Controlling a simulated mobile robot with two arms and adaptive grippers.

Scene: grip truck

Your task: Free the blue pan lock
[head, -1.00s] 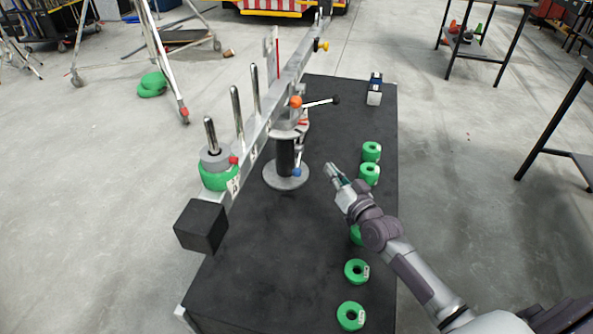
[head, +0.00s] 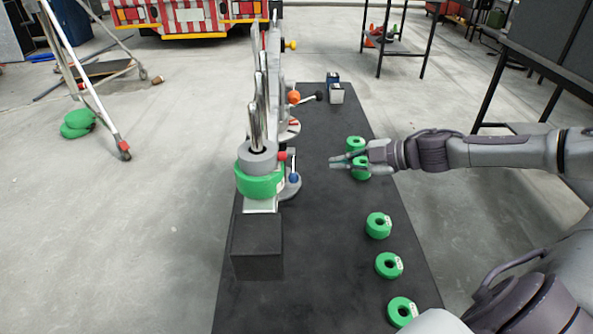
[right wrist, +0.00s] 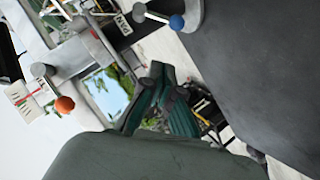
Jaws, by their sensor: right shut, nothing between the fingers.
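The blue pan lock knob (head: 294,178) sits low on the base of the balance-like stand (head: 290,189), just right of the green and grey weights. In the right wrist view the blue knob (right wrist: 177,22) is at the top, on a short rod by the stand's round base. My right gripper (head: 335,161) is shut and empty, to the right of the blue knob and apart from it, pointing left. Its dark fingers also show in the right wrist view (right wrist: 166,88). My left gripper is out of view.
Green ring weights (head: 378,225) line the right side of the black table (head: 330,260). An orange knob (head: 293,97), a red knob (head: 282,155) and a yellow knob (head: 291,45) are on the stand. A black block (head: 257,246) hangs at its near end.

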